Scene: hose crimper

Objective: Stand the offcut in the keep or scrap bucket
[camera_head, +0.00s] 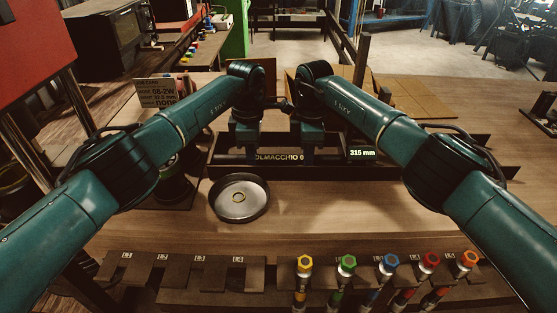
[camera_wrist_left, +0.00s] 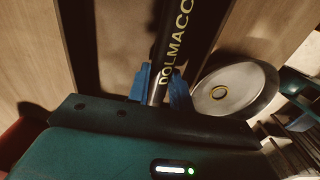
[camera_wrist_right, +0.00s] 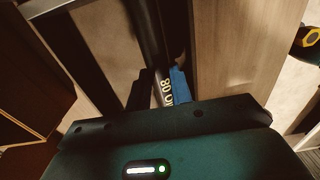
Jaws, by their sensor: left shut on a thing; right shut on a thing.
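A black hose (camera_head: 279,157) with yellow lettering lies along the dark measuring trough, whose display (camera_head: 362,153) reads 315 mm. The hose also shows in the left wrist view (camera_wrist_left: 174,45) and in the right wrist view (camera_wrist_right: 147,30). My left gripper (camera_head: 245,152) is shut on the hose left of the lettering, its blue fingers either side of it (camera_wrist_left: 160,88). My right gripper (camera_head: 312,155) is shut on the same hose further right (camera_wrist_right: 161,90). I cannot tell whether this hose is the offcut. I cannot make out a keep or scrap bucket; my arms hide part of the back of the bench.
A round metal dish (camera_head: 227,208) holding a small ring stands in front of the trough. A front rack (camera_head: 225,276) carries several tools with coloured tops. A label card (camera_head: 160,92) stands at back left. Bench surface is clear right of the dish (camera_head: 340,205).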

